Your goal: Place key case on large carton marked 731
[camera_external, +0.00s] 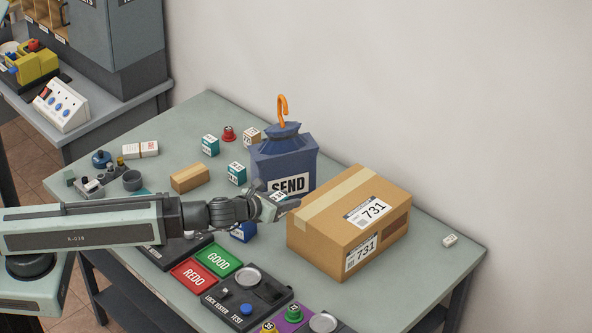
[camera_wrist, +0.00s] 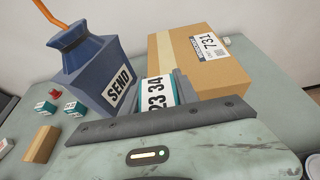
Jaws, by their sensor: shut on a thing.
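My gripper (camera_external: 284,206) is shut on a small white and teal case (camera_external: 277,196), apparently the key case. In the wrist view the case (camera_wrist: 157,91) shows "23 34" between the jaws. The large carton (camera_external: 330,243) is a brown taped box with white labels marked 731, standing on the table right of my gripper. It also shows in the wrist view (camera_wrist: 205,72), beyond and to the right of the held case. The case is left of the carton's left edge, and not on its top. The carton's top is bare apart from tape and a label.
A blue SEND container (camera_external: 284,160) with an orange hook stands just behind my gripper, left of the carton. Several similar teal and white cases (camera_external: 237,173) and a small brown box (camera_external: 190,178) lie left. REDO and GOOD pads (camera_external: 219,260) lie in front. A small white item (camera_external: 450,240) lies right of the carton.

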